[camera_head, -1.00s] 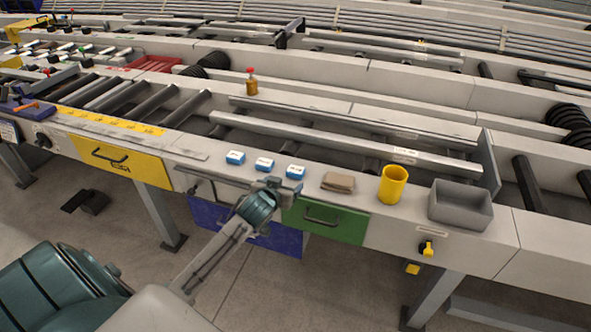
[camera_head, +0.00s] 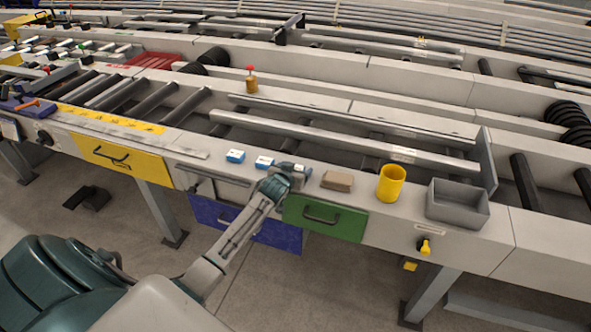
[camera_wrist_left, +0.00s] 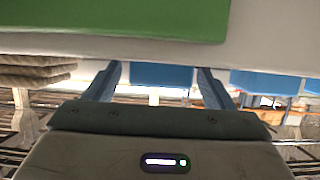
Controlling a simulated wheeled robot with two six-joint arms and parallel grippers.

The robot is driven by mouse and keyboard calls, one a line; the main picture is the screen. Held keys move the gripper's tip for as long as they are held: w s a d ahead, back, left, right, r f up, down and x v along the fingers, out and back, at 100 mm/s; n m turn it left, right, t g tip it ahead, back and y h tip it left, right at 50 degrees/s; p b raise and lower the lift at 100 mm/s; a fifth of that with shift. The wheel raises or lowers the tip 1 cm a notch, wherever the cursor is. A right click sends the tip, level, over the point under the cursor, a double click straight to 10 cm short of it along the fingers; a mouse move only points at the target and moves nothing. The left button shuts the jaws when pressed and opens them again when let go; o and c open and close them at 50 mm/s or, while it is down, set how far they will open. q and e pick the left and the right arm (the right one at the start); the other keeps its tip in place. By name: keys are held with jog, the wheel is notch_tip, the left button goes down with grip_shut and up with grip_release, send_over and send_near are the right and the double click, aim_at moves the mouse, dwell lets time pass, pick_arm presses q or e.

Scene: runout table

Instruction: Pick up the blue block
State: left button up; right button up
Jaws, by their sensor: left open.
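Blue blocks stand in a row on the table's front ledge. The left one (camera_head: 235,156) and the middle one (camera_head: 264,162) show in the head view. In the left wrist view, a blue block (camera_wrist_left: 160,76) sits between the two open fingers of my left gripper (camera_wrist_left: 158,84), with a gap visible on each side. Another blue block (camera_wrist_left: 265,83) lies to the right of the fingers, outside them. My right gripper is not in view.
A green drawer front (camera_head: 324,218) is below. A metal rail (camera_head: 340,137) runs behind the ledge.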

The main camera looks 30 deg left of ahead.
pick_arm(q)
jog(key=shift+c, duration=0.5)
jog(key=c, duration=1)
jog(key=shift+o, duration=0.2)
jog(key=shift+r, duration=0.15)
